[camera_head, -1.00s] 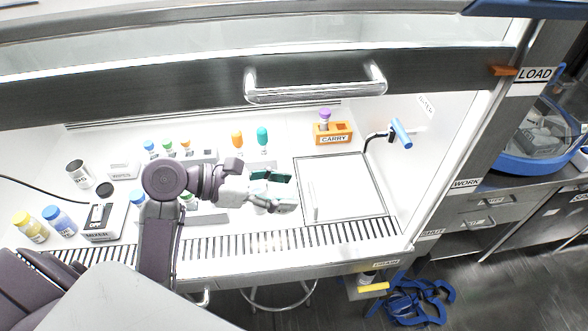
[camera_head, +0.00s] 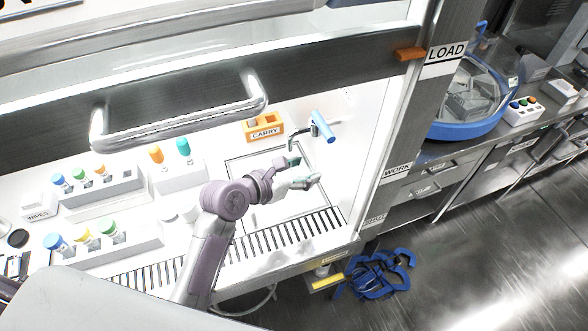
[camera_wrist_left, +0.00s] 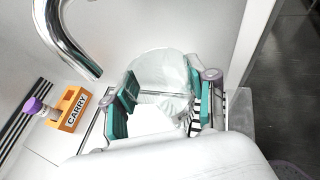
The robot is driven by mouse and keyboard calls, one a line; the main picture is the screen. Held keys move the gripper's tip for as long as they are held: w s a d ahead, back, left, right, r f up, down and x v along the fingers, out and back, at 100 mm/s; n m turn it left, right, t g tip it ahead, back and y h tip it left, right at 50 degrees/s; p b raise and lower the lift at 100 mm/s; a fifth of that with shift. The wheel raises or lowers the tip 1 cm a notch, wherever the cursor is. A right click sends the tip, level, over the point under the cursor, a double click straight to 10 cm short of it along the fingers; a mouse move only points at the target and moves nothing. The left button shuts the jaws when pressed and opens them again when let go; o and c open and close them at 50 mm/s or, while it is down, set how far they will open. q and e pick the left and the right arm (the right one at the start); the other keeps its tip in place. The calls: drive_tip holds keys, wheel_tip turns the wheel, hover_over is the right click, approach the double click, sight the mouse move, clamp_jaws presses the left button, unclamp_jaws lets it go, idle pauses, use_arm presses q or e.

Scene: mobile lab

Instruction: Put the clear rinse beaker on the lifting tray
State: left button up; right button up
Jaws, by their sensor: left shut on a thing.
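My left gripper (camera_head: 308,170) is over the right part of a square outlined panel (camera_head: 240,170) on the cabinet floor, near the blue-handled tap. In the left wrist view the green-padded fingers (camera_wrist_left: 160,105) are shut on a clear beaker (camera_wrist_left: 165,75), which sits between them close to the tap spout (camera_wrist_left: 68,40). The beaker is so transparent that I cannot make it out in the head view. I cannot tell whether the square panel is the lifting tray; no other tray is clearly seen. My right gripper is out of view.
The orange CARRY holder (camera_head: 265,130) stands behind the panel; it holds a purple-capped tube (camera_wrist_left: 36,108) in the left wrist view. The tap handle (camera_head: 323,127) is behind the gripper. Racks of capped vials (camera_head: 100,185) fill the left. A slotted grille (camera_head: 290,236) runs along the front.

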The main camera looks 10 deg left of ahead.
use_arm(q)
drive_tip(key=shift+w+d+f, duration=0.15)
drive_tip(key=shift+w+d, duration=0.25)
drive_tip(key=shift+d, duration=0.2)
drive_tip(key=shift+w+d+f, duration=0.1)
drive_tip(key=shift+w+d, duration=0.25)
drive_tip(key=shift+d, duration=0.2)
drive_tip(key=shift+w+f, duration=0.15)
drive_tip(key=shift+f, duration=0.05)
drive_tip(key=shift+w+a+f+b, duration=0.35)
drive_tip(key=shift+w+a+f, duration=0.25)
drive_tip(key=shift+a+f, duration=1.2)
drive_tip(key=shift+w+a+f+b, duration=0.4)
drive_tip(key=shift+w+a+f, duration=0.2)
drive_tip(key=shift+a+f, duration=1.15)
drive_tip(key=shift+w+a+f+b, duration=0.35)
drive_tip(key=shift+w+a+f, duration=0.25)
drive_tip(key=shift+a+f, duration=1.2)
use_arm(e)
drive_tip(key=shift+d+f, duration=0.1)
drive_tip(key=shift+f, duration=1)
use_arm(q)
drive_tip(key=shift+f, duration=0.1)
drive_tip(key=o, duration=1.2)
drive_tip(key=shift+f, duration=0.1)
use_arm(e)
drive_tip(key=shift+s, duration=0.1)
